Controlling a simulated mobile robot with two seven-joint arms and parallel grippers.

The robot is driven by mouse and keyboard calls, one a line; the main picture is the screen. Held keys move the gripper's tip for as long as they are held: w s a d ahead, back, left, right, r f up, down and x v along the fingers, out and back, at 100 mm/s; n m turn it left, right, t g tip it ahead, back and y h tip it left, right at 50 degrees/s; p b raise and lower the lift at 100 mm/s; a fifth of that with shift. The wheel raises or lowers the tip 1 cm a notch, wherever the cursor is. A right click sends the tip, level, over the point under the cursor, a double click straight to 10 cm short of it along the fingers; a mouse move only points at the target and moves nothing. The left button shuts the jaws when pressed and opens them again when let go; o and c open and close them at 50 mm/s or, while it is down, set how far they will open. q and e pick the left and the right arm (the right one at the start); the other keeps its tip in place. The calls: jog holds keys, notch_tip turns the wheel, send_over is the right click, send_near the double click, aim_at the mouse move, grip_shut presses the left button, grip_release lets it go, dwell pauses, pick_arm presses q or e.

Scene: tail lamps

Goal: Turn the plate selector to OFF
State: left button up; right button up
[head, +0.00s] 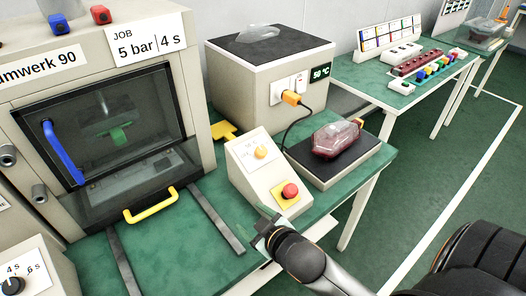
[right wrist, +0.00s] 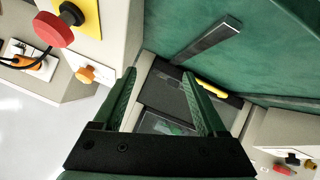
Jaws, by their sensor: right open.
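The orange selector knob (head: 260,152) sits on a white label on the upper sloped face of a beige control box (head: 240,168). Its label lettering is too small to read, so I cannot tell its setting. The knob also shows in the right wrist view (right wrist: 84,75), left of the fingers. My right gripper (head: 262,218) is open and empty, in front of the box's lower end and apart from the knob. In the right wrist view, its green fingers (right wrist: 160,95) are spread with nothing between them. My left gripper is not in view.
A red emergency button (head: 290,191) on a yellow plate sits below the knob, close to my right gripper. A dark red lamp (head: 336,138) rests on a black plate (head: 318,176) to the right. A heater box (head: 262,75) reading 50 °C stands behind. A windowed machine (head: 105,130) stands left.

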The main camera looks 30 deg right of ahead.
jog(key=w+a+r+n+t+y, duration=0.3)
jog(key=w+r+n+t, duration=0.15)
jog(key=r, duration=0.45)
jog(key=w+a+r+n+t+y, duration=0.3)
jog(key=w+r+n, duration=0.15)
jog(key=r, duration=0.45)
jog(key=s+a+r+n+g+y, duration=0.2)
jog(key=a+r+n+g+y, duration=0.3)
jog(key=n+y, duration=0.6)
jog(key=n+g+h, duration=1)
jog(key=n+h, duration=0.2)
jog(key=h, duration=0.4)
send_near(262, 150)
jog(key=p+x, duration=0.1)
jog(key=x, duration=0.7)
jog(key=shift+w+f, duration=0.15)
jog(key=shift+f, duration=0.2)
